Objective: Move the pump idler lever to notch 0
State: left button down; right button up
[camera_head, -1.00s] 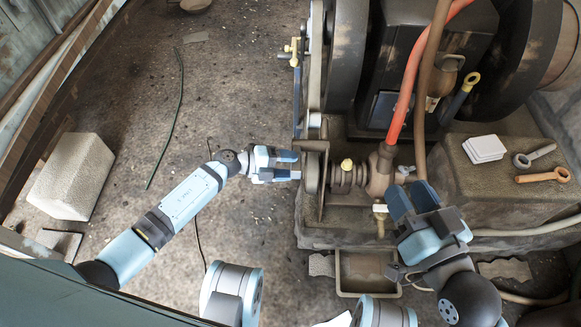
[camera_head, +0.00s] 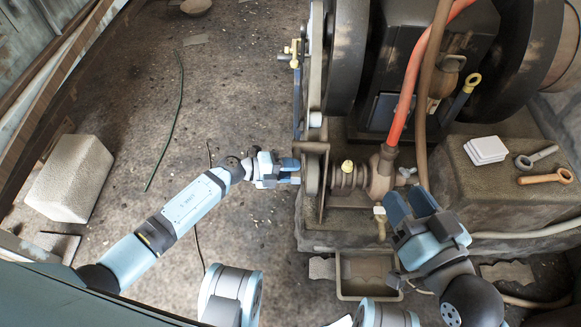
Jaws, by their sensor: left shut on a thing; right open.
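My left gripper (camera_head: 296,172) reaches in from the left to the near-left side of the engine, beside the pump pulley (camera_head: 312,174). Its fingers are shut on a small pale part at the fingertips, which seems to be the pump idler lever's handle. The fingers hide most of the lever, and I cannot make out its notches. The pump (camera_head: 379,175), with its ribbed shaft housing, sits to the right of the pulley. My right gripper (camera_head: 408,203) is open and empty, in front of the pump's right side.
A red hose (camera_head: 407,92) and a brown hose (camera_head: 422,120) run down near the pump. A block (camera_head: 462,215) at right carries white pads (camera_head: 485,149) and two wrenches (camera_head: 543,177). A metal tray (camera_head: 365,296) lies below the pump. Floor at left is mostly clear, with a concrete block (camera_head: 70,180).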

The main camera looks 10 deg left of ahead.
pick_arm(q)
notch_tip(320, 180, down, 3)
jog(key=m+b, duration=0.1)
jog(key=m+t+b, duration=0.1)
jog(key=m+b, duration=0.1)
jog(key=shift+s+f+h+b, duration=0.15)
jog(key=shift+f+h+b, duration=0.05)
jog(key=shift+h+b, duration=0.1)
pick_arm(e)
jog(key=shift+w+d+f+n+t, duration=0.15)
jog(key=shift+w+d+f+n, duration=0.1)
jog(key=shift+w+n, duration=0.25)
jog(key=shift+w+d+f+n+t, duration=0.15)
jog(key=shift+w+d+f+n, duration=0.1)
jog(key=shift+w+n, duration=0.25)
jog(key=shift+s, duration=0.1)
pick_arm(q)
jog(key=c, duration=0.8)
grip_release()
jog(key=p+v, duration=0.4)
jog(key=v, duration=0.9)
jog(key=shift+s+a, duration=0.25)
jog(key=shift+a, duration=0.05)
pick_arm(e)
jog(key=shift+s+a+r+m+g, duration=0.15)
jog(key=shift+s+a+m+g, duration=0.1)
jog(key=shift+s+m, duration=0.25)
jog(key=shift+s+a+r+m+g, duration=0.15)
jog(key=shift+s+a+m, duration=0.1)
jog(key=shift+s+m, duration=0.2)
